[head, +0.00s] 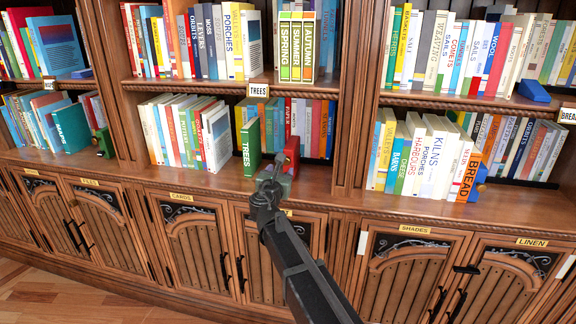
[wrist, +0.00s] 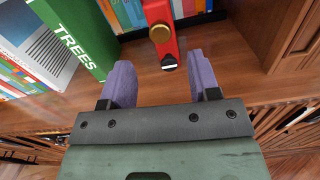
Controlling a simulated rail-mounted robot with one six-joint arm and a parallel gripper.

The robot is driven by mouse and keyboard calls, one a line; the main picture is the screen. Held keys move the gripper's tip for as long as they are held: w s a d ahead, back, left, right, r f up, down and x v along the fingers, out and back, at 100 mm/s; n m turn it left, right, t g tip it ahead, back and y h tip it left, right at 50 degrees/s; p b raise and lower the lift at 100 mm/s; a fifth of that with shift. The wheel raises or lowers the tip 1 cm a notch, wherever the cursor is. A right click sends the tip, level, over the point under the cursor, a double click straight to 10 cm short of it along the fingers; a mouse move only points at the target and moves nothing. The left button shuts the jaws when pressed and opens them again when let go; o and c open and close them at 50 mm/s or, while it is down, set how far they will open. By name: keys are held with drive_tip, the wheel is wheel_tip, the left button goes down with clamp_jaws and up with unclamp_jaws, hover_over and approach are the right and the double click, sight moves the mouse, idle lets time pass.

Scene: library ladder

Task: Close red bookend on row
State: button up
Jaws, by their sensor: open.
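The red bookend (head: 292,150) stands on the lower middle shelf, to the right of the green TREES book (head: 250,148), with a gap between them. In the wrist view the bookend (wrist: 162,24) shows a brass knob and a black-and-white foot, and the TREES book (wrist: 76,38) leans into view at left. My gripper (head: 272,178) is at the front edge of this shelf. In the wrist view my gripper (wrist: 160,68) is open, its two purple fingers apart, one on each side of the bookend's line. The bookend's foot is just ahead of the fingertips; I cannot tell whether they touch.
A row of books (head: 185,132) stands left of the TREES book. More books (head: 312,122) stand behind the bookend. A wooden upright (head: 352,100) bounds the bay at right. A TREES label (head: 258,90) hangs on the shelf edge above. The shelf front is bare around my fingers.

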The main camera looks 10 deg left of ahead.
sight(288, 156)
drive_tip(key=shift+n, duration=0.4)
drive_tip(key=w, duration=1)
drive_tip(key=shift+w+d, duration=0.3)
drive_tip(key=shift+w, duration=0.1)
drive_tip(key=shift+c, duration=0.4)
drive_tip(key=c, duration=1)
clamp_jaws()
